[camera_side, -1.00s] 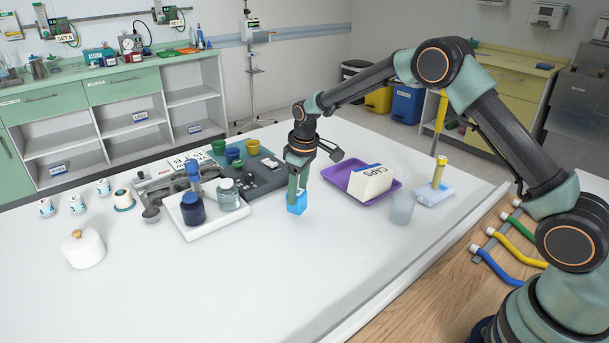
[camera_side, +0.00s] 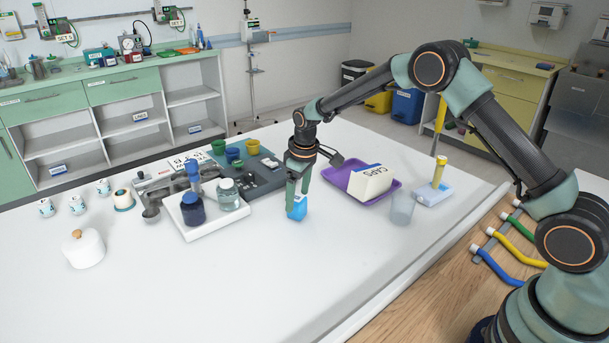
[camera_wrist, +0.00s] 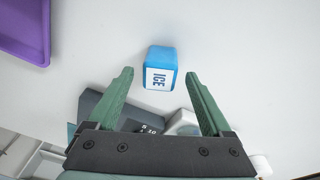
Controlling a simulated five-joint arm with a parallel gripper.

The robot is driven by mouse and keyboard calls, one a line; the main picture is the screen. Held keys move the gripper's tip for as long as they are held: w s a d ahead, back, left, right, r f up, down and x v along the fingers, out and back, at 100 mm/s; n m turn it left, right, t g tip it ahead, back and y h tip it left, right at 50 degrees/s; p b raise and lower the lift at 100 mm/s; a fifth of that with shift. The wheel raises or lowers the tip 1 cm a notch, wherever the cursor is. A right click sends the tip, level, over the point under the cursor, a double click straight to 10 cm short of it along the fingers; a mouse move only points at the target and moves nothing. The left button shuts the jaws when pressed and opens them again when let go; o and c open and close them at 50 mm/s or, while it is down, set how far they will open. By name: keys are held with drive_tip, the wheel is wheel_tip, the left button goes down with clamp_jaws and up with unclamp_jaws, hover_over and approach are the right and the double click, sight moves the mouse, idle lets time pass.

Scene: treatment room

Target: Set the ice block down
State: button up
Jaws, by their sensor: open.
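The ice block (camera_side: 297,209) is a small blue block that stands on the white table (camera_side: 270,270). In the wrist view the ice block (camera_wrist: 161,70) shows a white label reading ICE and sits just beyond the fingertips, between their lines. My gripper (camera_side: 298,188) is above the block and points down. In the wrist view my gripper (camera_wrist: 160,74) has its two green fingers spread wide, with nothing between them. The side view does not show clearly whether a fingertip still touches the block.
A purple tray (camera_side: 338,179) with a white CAPS box (camera_side: 370,181) lies to the right, near a clear cup (camera_side: 402,208). A white tray (camera_side: 213,225) with a dark blue jar (camera_side: 192,209) and a glass jar (camera_side: 227,195) is left. The front of the table is clear.

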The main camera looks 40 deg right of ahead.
wheel_tip(320, 180, up, 12)
drive_tip(key=s, duration=0.2)
drive_tip(key=s+d+r+m+t, duration=0.1)
drive_tip(key=s+r+m+t, duration=0.1)
drive_tip(key=s+r, duration=0.75)
drive_tip(key=s+d+f+m+t, duration=0.1)
drive_tip(key=s+m, duration=0.1)
drive_tip(key=s, duration=1.3)
drive_tip(key=shift+m+t, duration=0.3)
drive_tip(key=shift+t, duration=0.1)
